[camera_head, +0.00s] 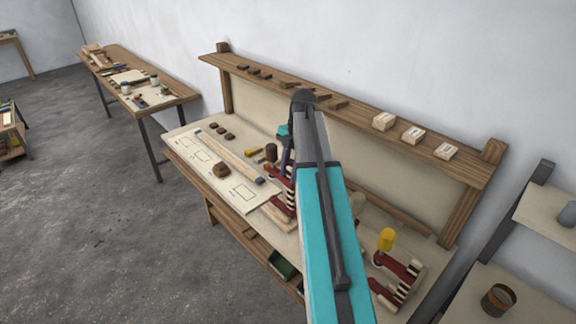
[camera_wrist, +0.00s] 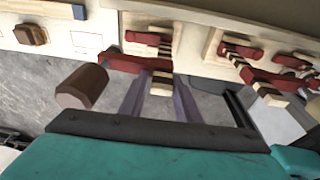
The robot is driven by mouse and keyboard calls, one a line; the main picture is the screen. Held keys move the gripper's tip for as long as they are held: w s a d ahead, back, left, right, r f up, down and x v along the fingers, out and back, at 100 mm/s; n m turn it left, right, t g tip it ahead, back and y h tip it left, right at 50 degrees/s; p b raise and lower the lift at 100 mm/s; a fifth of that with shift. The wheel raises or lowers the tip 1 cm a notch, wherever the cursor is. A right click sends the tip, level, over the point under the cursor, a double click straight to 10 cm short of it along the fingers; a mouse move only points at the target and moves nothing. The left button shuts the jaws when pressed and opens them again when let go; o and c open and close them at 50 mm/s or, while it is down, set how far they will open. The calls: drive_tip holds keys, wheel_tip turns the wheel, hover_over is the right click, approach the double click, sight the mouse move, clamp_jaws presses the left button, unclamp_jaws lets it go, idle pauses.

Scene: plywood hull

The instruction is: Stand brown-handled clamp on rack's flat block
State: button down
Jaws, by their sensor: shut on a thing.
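The brown-handled clamp has a thick brown handle (camera_wrist: 82,87), red jaws (camera_wrist: 133,63) and a striped dark-and-cream bar. My gripper (camera_wrist: 160,100) is shut on it, with the bar between the two purple-grey fingers. In the head view my arm partly hides my gripper; the brown handle (camera_head: 271,152) shows above the bench, with red jaws below. A pale flat block (camera_wrist: 127,22) shows just behind the clamp in the wrist view; I cannot tell whether they touch. More red-jawed clamps (camera_wrist: 262,77) stand to its right. One has a yellow handle (camera_head: 386,240).
A workbench with a pale marked board (camera_head: 180,146) holds a long wooden bar (camera_head: 229,155) and a small brown block (camera_head: 221,170). A raised shelf (camera_head: 340,104) behind carries several small blocks. A metal shelf with a can (camera_head: 498,299) stands at right.

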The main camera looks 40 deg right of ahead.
drive_tip(key=shift+x, duration=0.95)
drive_tip(key=shift+d, duration=0.2)
drive_tip(key=c, duration=1.2)
unclamp_jaws()
drive_tip(key=shift+b+v, duration=0.55)
drive_tip(key=shift+v, duration=6.3)
drive_tip(key=shift+s, duration=0.1)
